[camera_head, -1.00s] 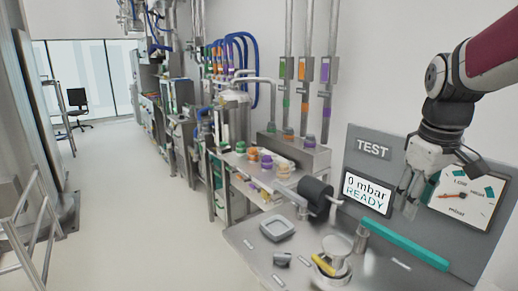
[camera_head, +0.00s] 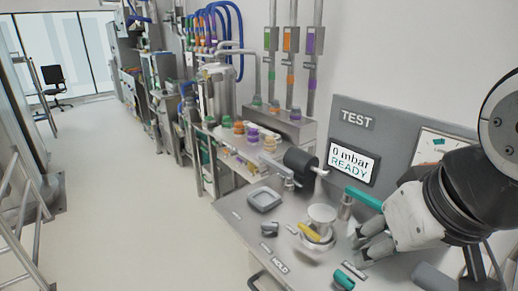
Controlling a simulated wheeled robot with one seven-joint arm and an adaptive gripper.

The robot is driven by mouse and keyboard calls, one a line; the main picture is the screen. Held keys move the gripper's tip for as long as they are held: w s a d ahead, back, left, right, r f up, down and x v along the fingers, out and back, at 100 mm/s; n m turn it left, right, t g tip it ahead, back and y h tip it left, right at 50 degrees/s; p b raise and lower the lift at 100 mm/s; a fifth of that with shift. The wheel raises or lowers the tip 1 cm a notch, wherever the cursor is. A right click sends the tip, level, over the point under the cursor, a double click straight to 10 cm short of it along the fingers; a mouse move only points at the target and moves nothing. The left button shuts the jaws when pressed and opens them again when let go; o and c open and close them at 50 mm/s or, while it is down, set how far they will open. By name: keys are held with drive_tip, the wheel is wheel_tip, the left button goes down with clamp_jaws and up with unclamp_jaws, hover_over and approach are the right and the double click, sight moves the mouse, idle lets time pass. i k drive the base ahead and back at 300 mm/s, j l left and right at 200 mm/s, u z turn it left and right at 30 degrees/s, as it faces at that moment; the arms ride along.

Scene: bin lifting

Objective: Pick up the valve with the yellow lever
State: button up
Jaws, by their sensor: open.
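The valve is a silver fitting (camera_head: 319,216) with a yellow lever (camera_head: 309,232) on its near left side. It stands on the metal worktop (camera_head: 240,220), right of the middle in the head view. My gripper (camera_head: 362,244) is a short way to its right, low over the worktop, with its fingers pointing left towards the valve. The gripper is open, and I see nothing between its fingers. There appears to be a gap between fingertips and valve, but the depth is hard to judge.
A grey square tray (camera_head: 264,199) and a small grey part (camera_head: 269,229) lie left of the valve. A black cylinder (camera_head: 300,161) sits behind it. A teal bar (camera_head: 364,198) is partly behind my gripper, and a teal piece (camera_head: 345,279) lies in front. The TEST panel (camera_head: 356,119) stands at the back.

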sight(322, 216)
drive_tip(key=j+z, duration=0.1)
drive_tip(key=j, duration=0.15)
drive_tip(key=i+j+z, duration=0.25)
drive_tip(key=j, duration=0.15)
drive_tip(key=i+j+z, duration=0.1)
drive_tip(key=j, duration=0.25)
drive_tip(key=i+j+z, duration=0.15)
drive_tip(key=j, duration=0.2)
drive_tip(key=i+j+z, duration=0.15)
drive_tip(key=j, duration=0.25)
drive_tip(key=i, duration=0.1)
